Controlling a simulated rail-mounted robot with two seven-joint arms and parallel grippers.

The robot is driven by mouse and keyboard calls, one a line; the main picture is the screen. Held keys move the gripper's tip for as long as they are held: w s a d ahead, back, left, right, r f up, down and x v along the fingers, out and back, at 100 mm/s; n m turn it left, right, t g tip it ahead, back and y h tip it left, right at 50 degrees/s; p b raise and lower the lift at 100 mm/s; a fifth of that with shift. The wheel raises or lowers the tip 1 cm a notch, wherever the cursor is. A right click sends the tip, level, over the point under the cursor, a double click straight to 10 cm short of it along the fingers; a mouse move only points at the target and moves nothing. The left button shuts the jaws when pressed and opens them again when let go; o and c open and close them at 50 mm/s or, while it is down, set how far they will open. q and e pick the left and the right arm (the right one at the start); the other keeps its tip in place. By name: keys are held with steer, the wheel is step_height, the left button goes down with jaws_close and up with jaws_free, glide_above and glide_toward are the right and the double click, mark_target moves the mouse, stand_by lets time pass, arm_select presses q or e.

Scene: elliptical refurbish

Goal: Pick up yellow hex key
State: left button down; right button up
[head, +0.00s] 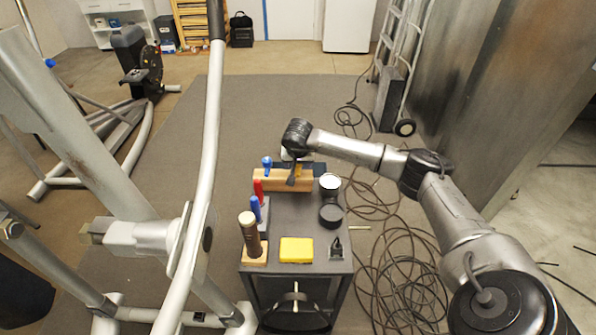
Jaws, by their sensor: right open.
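My right gripper (293,174) reaches in from the right and points down over the far end of the small dark cart (290,218). It is open, at a wooden block (268,182) that stands across the cart top. A small yellow piece (304,166) shows beside the fingers and may be the yellow hex key. It is too small and too covered by the gripper to be sure, and I cannot tell whether the fingers touch it. My left gripper is not in view.
A red-handled tool (258,190), a blue-handled tool (255,208) and a brown cylinder (249,232) stand along the cart's left side. A yellow block (296,250) lies in front. Round containers (330,215) stand at right. Black cable (405,275) coils on the floor. Exercise-machine bars (205,150) rise at left.

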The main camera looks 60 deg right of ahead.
jaws_close()
stand_by(0.7)
